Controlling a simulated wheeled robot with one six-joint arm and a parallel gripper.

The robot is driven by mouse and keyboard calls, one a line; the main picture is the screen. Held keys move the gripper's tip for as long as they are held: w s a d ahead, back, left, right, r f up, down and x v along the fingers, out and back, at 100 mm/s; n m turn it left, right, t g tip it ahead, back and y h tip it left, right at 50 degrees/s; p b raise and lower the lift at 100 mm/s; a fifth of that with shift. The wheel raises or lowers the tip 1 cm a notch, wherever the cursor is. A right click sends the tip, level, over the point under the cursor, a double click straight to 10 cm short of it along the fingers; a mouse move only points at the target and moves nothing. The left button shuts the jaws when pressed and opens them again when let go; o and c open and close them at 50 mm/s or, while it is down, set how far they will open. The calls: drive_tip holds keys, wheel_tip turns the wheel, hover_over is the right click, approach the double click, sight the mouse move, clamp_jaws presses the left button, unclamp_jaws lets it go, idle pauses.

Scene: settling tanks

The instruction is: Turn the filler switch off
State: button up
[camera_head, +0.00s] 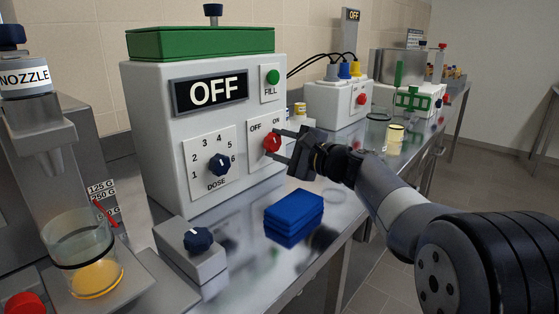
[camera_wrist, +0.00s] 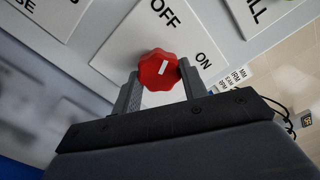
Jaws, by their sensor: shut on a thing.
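The filler machine (camera_head: 160,120) is a white box with a green lid, and its large display (camera_head: 210,92) reads OFF. Its red switch knob (camera_head: 271,143) sits on a white plate labelled OFF and ON. My gripper (camera_head: 282,147) reaches in from the right with its fingers either side of the knob. In the wrist view my gripper (camera_wrist: 160,86) is shut on the red knob (camera_wrist: 158,72). The knob's short white mark points up and slightly right, between the labels and nearer OFF. The fingers hide parts of the knob's sides.
A blue DOSE knob (camera_head: 220,164) and green FILL button (camera_head: 272,77) share the machine's front. A grey knob box (camera_head: 193,255) and glass beaker (camera_head: 85,255) stand left. Another white box (camera_head: 335,103) stands behind.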

drive_tip(key=shift+f+n+b, duration=0.1)
drive_tip(key=shift+n+b, duration=0.85)
drive_tip(key=shift+n, duration=0.05)
drive_tip(key=o, duration=1)
drive_tip(key=p+v, duration=0.1)
drive_tip(key=v, duration=0.9)
drive_tip(key=shift+s+d, duration=0.25)
drive_tip(key=shift+d, duration=0.05)
